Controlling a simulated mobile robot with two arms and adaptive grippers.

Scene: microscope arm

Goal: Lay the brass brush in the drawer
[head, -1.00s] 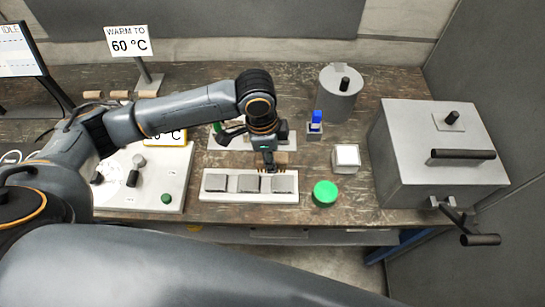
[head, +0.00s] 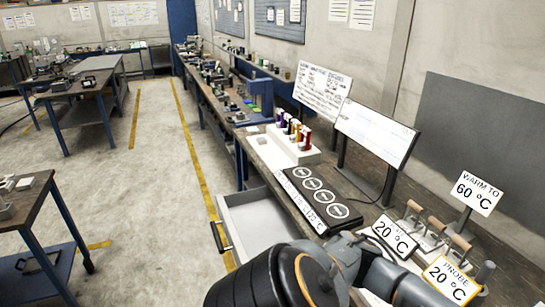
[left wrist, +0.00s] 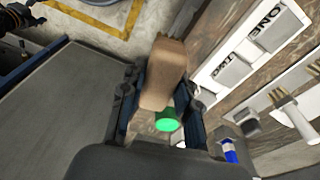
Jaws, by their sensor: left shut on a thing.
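In the left wrist view my left gripper (left wrist: 160,108) is shut on a brown wooden piece (left wrist: 167,65), apparently the brass brush's handle. The held piece is above the workbench's front edge area. In the head view the drawer (head: 262,222) is pulled out and open beneath the bench at the lower middle. Its visible grey floor looks empty.
A black four-pad plate (head: 318,198) and a white holder with coloured handles (head: 285,145) stand on the bench by the drawer. Wooden-handled tools (head: 435,225) stand at right. The wrist view shows a green puck (left wrist: 167,121), a white slide strip (left wrist: 240,50) and another brush (left wrist: 292,115).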

